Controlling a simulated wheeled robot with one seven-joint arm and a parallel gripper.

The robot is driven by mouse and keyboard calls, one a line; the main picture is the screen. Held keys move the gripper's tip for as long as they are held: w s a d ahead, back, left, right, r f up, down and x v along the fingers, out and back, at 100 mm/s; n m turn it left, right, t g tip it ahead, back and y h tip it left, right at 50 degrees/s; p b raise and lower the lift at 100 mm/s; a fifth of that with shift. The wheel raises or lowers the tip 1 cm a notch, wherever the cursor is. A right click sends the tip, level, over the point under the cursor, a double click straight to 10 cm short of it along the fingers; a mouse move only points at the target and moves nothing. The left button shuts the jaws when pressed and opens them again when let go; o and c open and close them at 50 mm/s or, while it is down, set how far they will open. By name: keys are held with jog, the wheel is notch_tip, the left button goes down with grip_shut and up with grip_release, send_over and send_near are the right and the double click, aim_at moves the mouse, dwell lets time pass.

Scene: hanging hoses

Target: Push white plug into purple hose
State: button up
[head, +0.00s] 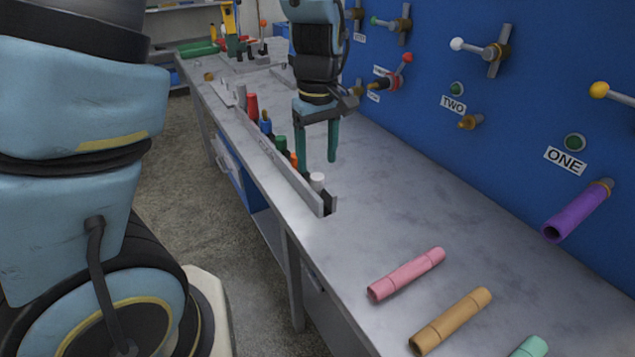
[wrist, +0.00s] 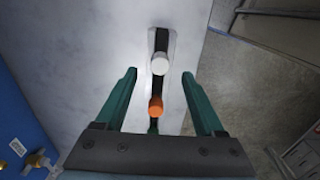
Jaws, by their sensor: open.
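The white plug (head: 317,181) stands upright at the near end of a row of coloured plugs in a grey rack on the bench. It also shows in the wrist view (wrist: 160,64), ahead of my fingertips and roughly midway between their lines. My gripper (head: 319,156) points down, open and empty, above the bench beside the rack. In the wrist view my gripper (wrist: 160,74) has its two green fingers apart, with the orange plug (wrist: 155,106) showing between them. The purple hose (head: 578,211) hangs from the blue wall under the ONE label, its open end facing down and left.
The rack's front wall (head: 285,172) runs along the bench's left edge. A pink hose piece (head: 406,273), a tan one (head: 451,321) and a green one (head: 531,347) lie on the near bench. Valves with handles stick out of the blue wall (head: 550,60). The middle of the bench is clear.

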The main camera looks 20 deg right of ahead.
aim_at(317, 176)
jog(key=shift+f+p, duration=0.45)
jog(key=shift+f, duration=2.2)
grip_shut()
